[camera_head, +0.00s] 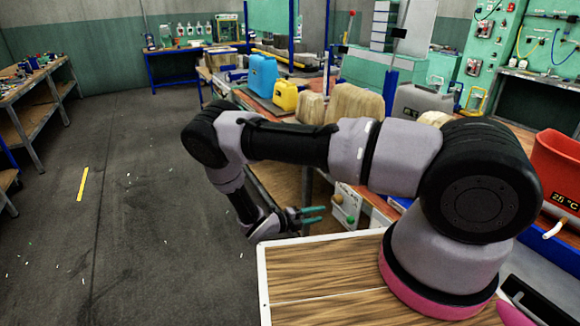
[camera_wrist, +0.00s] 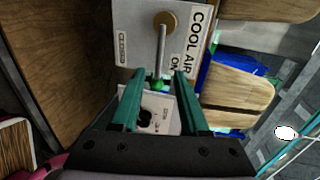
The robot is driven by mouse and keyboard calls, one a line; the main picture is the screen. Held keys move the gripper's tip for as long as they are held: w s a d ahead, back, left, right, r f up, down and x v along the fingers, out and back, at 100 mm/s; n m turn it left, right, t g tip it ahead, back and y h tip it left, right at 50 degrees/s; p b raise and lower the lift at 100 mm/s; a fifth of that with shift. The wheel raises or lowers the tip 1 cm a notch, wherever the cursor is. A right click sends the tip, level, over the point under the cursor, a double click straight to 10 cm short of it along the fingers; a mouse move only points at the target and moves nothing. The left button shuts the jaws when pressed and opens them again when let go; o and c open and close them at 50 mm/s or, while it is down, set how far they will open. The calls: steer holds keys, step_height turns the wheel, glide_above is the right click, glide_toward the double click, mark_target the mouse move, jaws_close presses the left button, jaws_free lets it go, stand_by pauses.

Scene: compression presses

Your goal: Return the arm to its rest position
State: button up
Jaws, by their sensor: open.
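My arm reaches out over the wooden board of my own base and bends down toward the floor side. My gripper (camera_head: 309,216) has green fingers, is open and is empty in the head view. In the wrist view my gripper (camera_wrist: 155,92) points at a white control panel with a "COOL AIR" label (camera_wrist: 196,32) and a lever (camera_wrist: 162,45). A green knob (camera_wrist: 158,85) lies in line between the fingers, but I cannot tell the exact gap. The panel with knobs (camera_head: 345,207) is just right of the fingers in the head view.
A workbench holds a blue canister (camera_head: 262,75), a yellow canister (camera_head: 285,95) and brown blocks (camera_head: 354,104). A red container (camera_head: 557,168) with a temperature display stands at the right. Shelving (camera_head: 38,92) lines the left. The floor (camera_head: 120,190) between is mostly open.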

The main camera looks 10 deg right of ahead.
step_height(320, 180, up, 34)
steer(key=s+m+g+y, duration=0.1)
steer(key=m+g+y, duration=0.75)
steer(key=m, duration=1.55)
steer(key=s+d+r+m+t+y, duration=0.2)
steer(key=s+r+m+t+y, duration=0.2)
steer(key=s+r+m, duration=0.5)
steer(key=s+d+r+m+t+y, duration=0.2)
steer(key=s+r+m+t+y, duration=0.2)
steer(key=s+r+m, duration=0.5)
step_height(320, 180, up, 7)
steer(key=shift+s+d+m+t, duration=0.2)
steer(key=shift+s+m+t, duration=0.1)
steer(key=shift+m+t, duration=0.85)
steer(key=shift+s, duration=0.15)
